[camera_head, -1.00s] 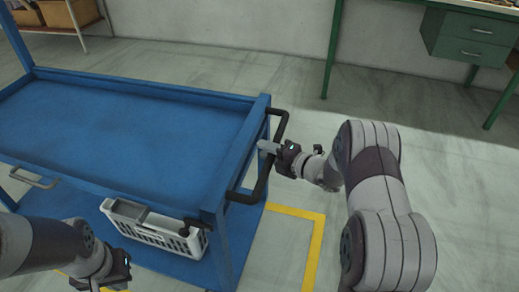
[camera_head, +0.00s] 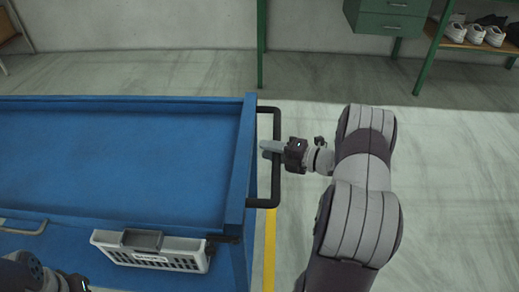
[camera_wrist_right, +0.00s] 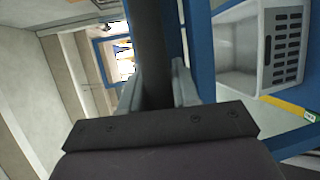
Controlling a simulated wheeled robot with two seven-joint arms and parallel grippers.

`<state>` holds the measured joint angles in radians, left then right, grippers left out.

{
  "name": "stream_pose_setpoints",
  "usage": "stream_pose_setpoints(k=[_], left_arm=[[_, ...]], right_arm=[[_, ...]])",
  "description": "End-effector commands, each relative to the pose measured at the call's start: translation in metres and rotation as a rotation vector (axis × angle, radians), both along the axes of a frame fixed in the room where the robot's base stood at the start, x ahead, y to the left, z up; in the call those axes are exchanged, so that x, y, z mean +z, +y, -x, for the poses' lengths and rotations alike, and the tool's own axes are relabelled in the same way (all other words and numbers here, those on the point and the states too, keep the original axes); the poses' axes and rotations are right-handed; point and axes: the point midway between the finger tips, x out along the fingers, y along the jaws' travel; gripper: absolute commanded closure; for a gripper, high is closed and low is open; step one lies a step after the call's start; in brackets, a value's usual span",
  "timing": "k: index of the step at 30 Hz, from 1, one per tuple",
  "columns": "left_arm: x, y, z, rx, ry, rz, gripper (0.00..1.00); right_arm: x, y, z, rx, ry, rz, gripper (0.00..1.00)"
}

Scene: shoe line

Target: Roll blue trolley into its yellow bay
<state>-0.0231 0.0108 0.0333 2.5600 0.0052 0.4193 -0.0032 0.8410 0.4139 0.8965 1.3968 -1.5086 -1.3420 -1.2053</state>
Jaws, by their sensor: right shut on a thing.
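The blue trolley (camera_head: 110,150) fills the left of the head view, its flat upper shelf empty. A black bar handle (camera_head: 276,180) stands out from its right end. My right gripper (camera_head: 270,150) is shut on this handle, and the right wrist view shows the dark bar (camera_wrist_right: 150,45) between its two fingers. A yellow floor line (camera_head: 270,250) runs just right of the trolley's lower right end. The rest of the bay marking is hidden or out of view. My left gripper (camera_head: 75,284) is cut off at the lower left edge, so its fingers do not show clearly.
A light grey crate (camera_head: 150,250) sits on the trolley's lower shelf. A green workbench with drawers (camera_head: 388,18) and a shelf with white shoes (camera_head: 473,35) stand at the back right. The floor right of my right arm is clear.

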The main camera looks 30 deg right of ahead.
Motion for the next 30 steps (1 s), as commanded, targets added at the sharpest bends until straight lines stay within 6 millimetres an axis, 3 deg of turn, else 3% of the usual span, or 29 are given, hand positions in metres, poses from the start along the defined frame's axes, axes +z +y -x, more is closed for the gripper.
stream_pose_setpoints(k=[14,15,16,25,30], left_arm=[[0.0,0.0,0.0,0.0,0.0,0.0,1.0],[0.0,0.0,0.0,0.0,0.0,0.0,1.0],[0.0,0.0,0.0,0.0,0.0,0.0,1.0],[0.001,0.0,0.0,0.0,0.0,0.0,1.0],[0.009,0.0,0.0,0.0,0.0,0.0,1.0]], right_arm=[[-0.001,-0.003,0.003,0.003,0.002,-0.001,1.0],[-0.001,-0.003,0.003,0.003,0.002,-0.001,0.57],[-0.001,-0.003,0.003,0.003,0.002,-0.001,0.49],[0.0,-0.005,0.004,0.001,0.0,0.0,0.49],[0.008,-0.022,0.029,-0.004,0.001,-0.001,0.49]])
